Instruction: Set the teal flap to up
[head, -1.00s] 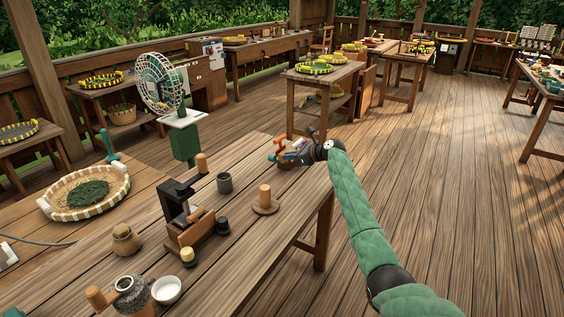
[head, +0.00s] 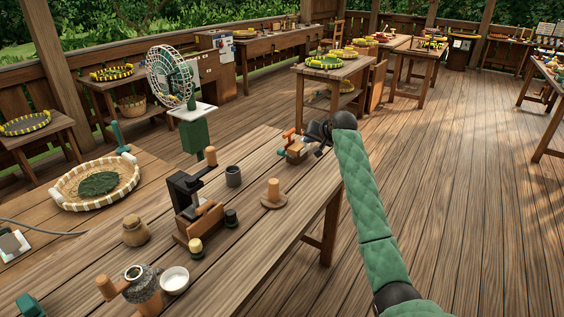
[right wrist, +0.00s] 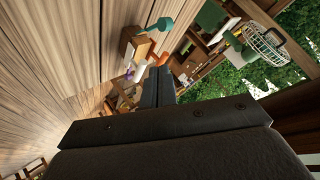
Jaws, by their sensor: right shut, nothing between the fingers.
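A small wooden device (head: 295,153) with an upright orange part and a pale part stands at the table's far right end. In the right wrist view, a teal flap-like part (right wrist: 160,24) sticks out beside its wooden block (right wrist: 139,48). The pale part (right wrist: 135,72) and orange part (right wrist: 159,60) are near the fingertips. The flap is small in the head view, so I cannot tell its exact setting. My right gripper (head: 319,148) is just right of the device, shut and empty. Its two dark fingers (right wrist: 160,76) lie together; contact with the device is unclear. My left gripper is not in view.
A fan (head: 170,76) stands behind. The table's right front is clear.

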